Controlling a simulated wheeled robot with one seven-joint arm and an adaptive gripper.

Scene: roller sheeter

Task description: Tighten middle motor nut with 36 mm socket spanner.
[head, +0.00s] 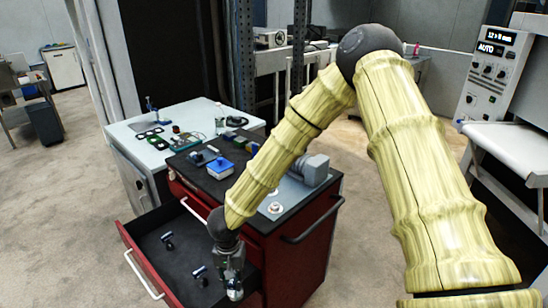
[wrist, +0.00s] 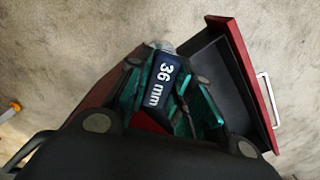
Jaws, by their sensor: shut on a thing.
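My gripper (head: 230,268) is low over the open red drawer in the head view. In the wrist view its teal fingers are shut on the 36 mm socket spanner (wrist: 162,82), whose dark blue body reads "36 mm". Its silver socket end (head: 235,292) shows below the gripper in the head view. Whether the spanner still touches the drawer floor I cannot tell. A grey motor-like unit (head: 312,170) stands on a grey plate on top of the red cabinet. A round silver part (head: 275,208) sits in front of it, partly near my arm. I cannot make out the middle motor nut.
The open drawer (head: 142,263) holds two other spanners, one farther back (head: 167,240) and one nearer (head: 200,274). The red cabinet's dark top (head: 205,178) carries a blue box (head: 221,168) and small items. A white cabinet (head: 180,119) stands behind.

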